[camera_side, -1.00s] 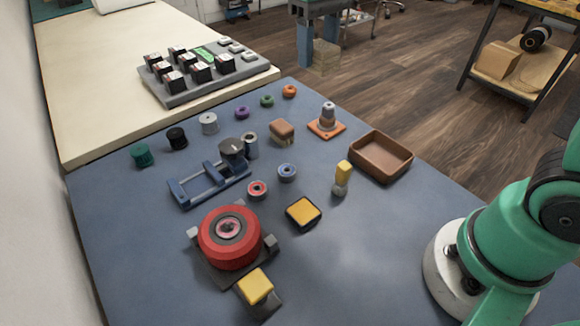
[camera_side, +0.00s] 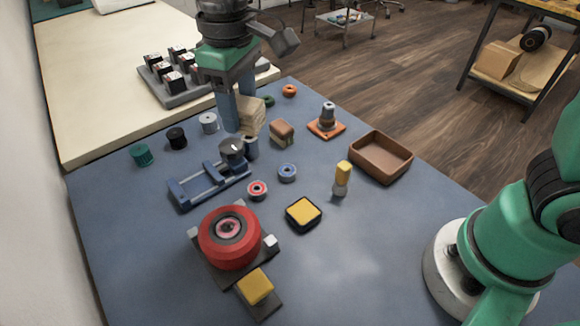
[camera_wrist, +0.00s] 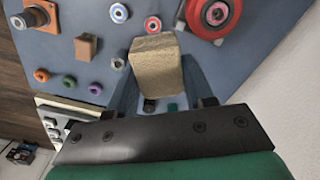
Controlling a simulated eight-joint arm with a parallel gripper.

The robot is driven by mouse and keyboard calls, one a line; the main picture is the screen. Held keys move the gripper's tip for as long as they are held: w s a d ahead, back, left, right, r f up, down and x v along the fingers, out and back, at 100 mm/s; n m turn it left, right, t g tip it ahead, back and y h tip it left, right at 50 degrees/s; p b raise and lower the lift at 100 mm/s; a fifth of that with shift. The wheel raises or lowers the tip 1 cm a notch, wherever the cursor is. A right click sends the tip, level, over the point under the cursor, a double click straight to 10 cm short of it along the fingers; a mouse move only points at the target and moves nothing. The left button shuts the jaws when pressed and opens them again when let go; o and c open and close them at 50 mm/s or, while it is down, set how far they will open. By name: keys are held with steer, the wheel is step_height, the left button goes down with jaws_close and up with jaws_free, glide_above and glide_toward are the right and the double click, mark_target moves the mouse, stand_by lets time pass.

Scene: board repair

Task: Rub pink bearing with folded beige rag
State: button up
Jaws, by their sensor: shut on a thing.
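The folded beige rag (camera_side: 253,117) is a thick block held between the blue fingers of my gripper (camera_side: 237,108). It hangs over the far part of the blue table and also shows in the wrist view (camera_wrist: 155,68). The pink bearing (camera_side: 230,227) sits in the centre of a round red housing (camera_side: 214,257) at the near left, well apart from the rag. In the wrist view the pink bearing (camera_wrist: 216,13) and the housing lie near the top edge, right of the rag. My gripper is shut on the rag.
A blue frame (camera_side: 185,196) with a dark cylinder lies between gripper and housing. Small rings, a yellow pad (camera_side: 303,213), a yellow-handled tool (camera_side: 342,178) and a brown tray (camera_side: 380,168) stand around.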

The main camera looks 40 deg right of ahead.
mark_target(218, 215)
steer(key=s+a+f+n, duration=0.2)
steer(key=s+a+n, duration=0.1)
steer(key=a, duration=0.4)
steer(key=shift+a+f, duration=0.15)
steer(key=shift+f, duration=4)
steer(key=shift+s, duration=1.85)
jaws_close()
steer(key=shift+w, duration=1.95)
step_height(218, 215, up, 8)
